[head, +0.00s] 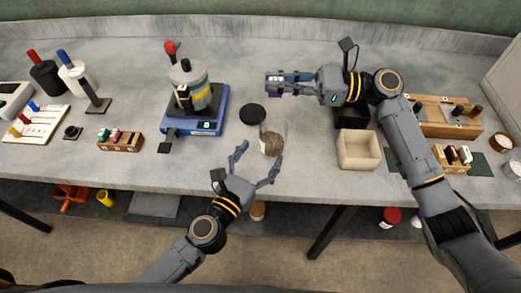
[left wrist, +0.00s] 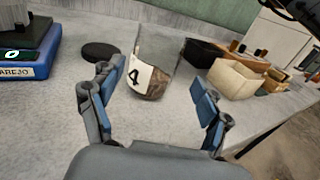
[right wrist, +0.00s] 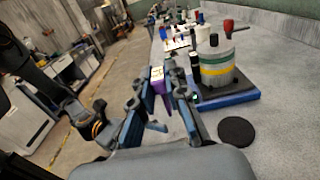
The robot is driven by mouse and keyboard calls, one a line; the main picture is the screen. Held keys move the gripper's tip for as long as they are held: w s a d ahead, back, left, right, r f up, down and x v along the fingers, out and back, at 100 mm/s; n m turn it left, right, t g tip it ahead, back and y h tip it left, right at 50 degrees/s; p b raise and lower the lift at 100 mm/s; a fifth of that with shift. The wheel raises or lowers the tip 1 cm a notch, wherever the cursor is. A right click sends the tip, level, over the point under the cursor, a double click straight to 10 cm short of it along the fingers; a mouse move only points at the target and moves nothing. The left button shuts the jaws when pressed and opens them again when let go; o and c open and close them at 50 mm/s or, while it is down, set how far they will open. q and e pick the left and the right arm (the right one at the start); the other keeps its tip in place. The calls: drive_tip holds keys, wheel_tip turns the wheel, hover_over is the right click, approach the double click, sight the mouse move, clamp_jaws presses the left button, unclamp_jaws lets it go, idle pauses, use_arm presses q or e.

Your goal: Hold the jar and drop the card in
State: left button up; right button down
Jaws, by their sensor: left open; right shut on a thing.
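The clear glass jar (head: 271,142) stands upright on the table with brown grain in its lower part. In the left wrist view the jar (left wrist: 152,82) shows a white label with a 4. My left gripper (head: 258,158) is open, its fingers spread at the near side of the jar with a gap on each side. My right gripper (head: 276,83) is shut on the card, above the table beyond the jar. The card (right wrist: 158,80) shows a pale face and a purple side between the fingers; much of it is hidden.
A black round lid (head: 252,114) lies behind and left of the jar. A blue scale (head: 196,124) bearing a canister stands farther left. An open cream box (head: 358,150) stands to the right. The table's front edge is close below the jar.

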sight(278, 125)
use_arm(q)
drive_tip(key=shift+w+a, duration=0.1)
drive_tip(key=shift+w, duration=0.2)
drive_tip(key=x, duration=1.1)
drive_tip(key=shift+w+f, duration=0.1)
drive_tip(key=shift+w, duration=0.1)
drive_tip(key=c, duration=1.4)
drive_tip(key=shift+c, duration=0.8)
